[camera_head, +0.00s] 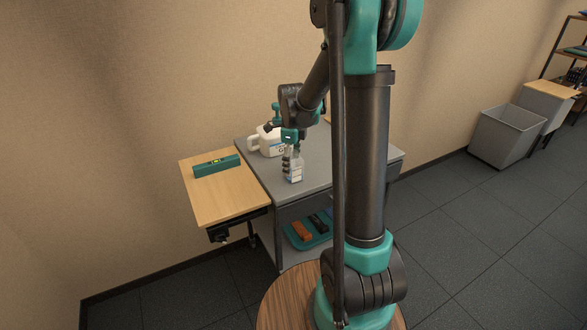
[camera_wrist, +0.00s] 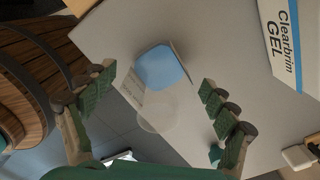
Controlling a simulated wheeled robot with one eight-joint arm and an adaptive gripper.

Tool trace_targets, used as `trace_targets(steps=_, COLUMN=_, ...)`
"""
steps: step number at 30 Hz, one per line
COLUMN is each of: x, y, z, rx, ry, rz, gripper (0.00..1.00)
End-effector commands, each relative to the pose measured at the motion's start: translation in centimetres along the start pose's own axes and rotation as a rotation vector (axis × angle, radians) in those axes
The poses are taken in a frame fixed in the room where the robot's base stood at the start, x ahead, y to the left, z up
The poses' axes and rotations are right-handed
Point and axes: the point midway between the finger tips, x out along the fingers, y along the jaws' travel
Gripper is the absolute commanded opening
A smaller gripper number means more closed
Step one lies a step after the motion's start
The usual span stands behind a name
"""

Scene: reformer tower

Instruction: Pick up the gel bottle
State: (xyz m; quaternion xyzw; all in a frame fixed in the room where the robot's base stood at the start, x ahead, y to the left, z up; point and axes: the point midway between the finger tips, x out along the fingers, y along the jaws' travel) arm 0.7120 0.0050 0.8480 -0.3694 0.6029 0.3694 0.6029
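A small clear bottle (camera_head: 296,174) with a pale label, which looks like the gel bottle, stands on the grey cart top (camera_head: 325,185). In the wrist view the see-through bottle (camera_wrist: 162,72) shows a blue area and a white label between my fingers. My gripper (camera_head: 290,160) points down over it, with its fingers at the bottle's upper part. In the wrist view my gripper (camera_wrist: 158,100) is open, with visible gaps between both fingers and the bottle. The fingers partly hide the bottle in the head view.
A wooden side leaf (camera_head: 225,200) holds a teal level-like bar (camera_head: 216,165). A blue-green tray (camera_head: 310,242) with items sits below. A grey bin (camera_head: 503,137) stands far right.

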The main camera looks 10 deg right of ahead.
Motion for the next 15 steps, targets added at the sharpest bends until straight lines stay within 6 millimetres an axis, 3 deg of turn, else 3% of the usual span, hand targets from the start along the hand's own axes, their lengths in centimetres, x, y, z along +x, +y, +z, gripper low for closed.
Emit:
trace_targets(steps=1, x=-0.01, y=0.00, z=0.00, rx=0.000, ry=0.000, rz=0.000, gripper=0.75)
trace_targets(steps=10, x=-0.02, y=0.00, z=0.00, rx=0.000, ry=0.000, rz=0.000, gripper=0.38)
trace_targets(steps=15, x=-0.03, y=0.00, z=0.00, rx=0.000, ry=0.000, rz=0.000, gripper=0.38)
